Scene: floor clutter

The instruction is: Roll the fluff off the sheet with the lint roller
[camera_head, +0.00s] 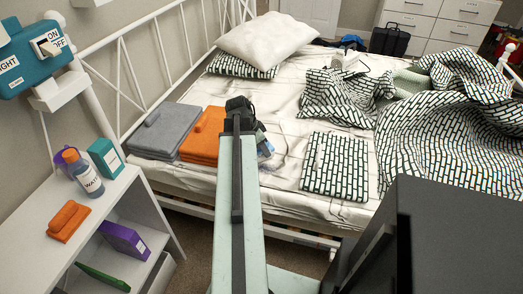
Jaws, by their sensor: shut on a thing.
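My gripper (239,104) is seen from behind, over the near part of the bed beside the orange towels. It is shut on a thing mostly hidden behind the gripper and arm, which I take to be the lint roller. A small bluish and clear piece (264,144) shows just right of the arm; I cannot tell whether it is part of the held thing or lies on the bed. The white sheet (283,110) with thin dark lines covers the mattress and is creased. I cannot make out fluff on it at this size.
Grey towels (165,133) and orange towels (203,135) lie left of my gripper. A folded patterned cloth (335,164) and a rumpled patterned duvet (445,130) lie right. A white pillow (268,38) is at the back.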

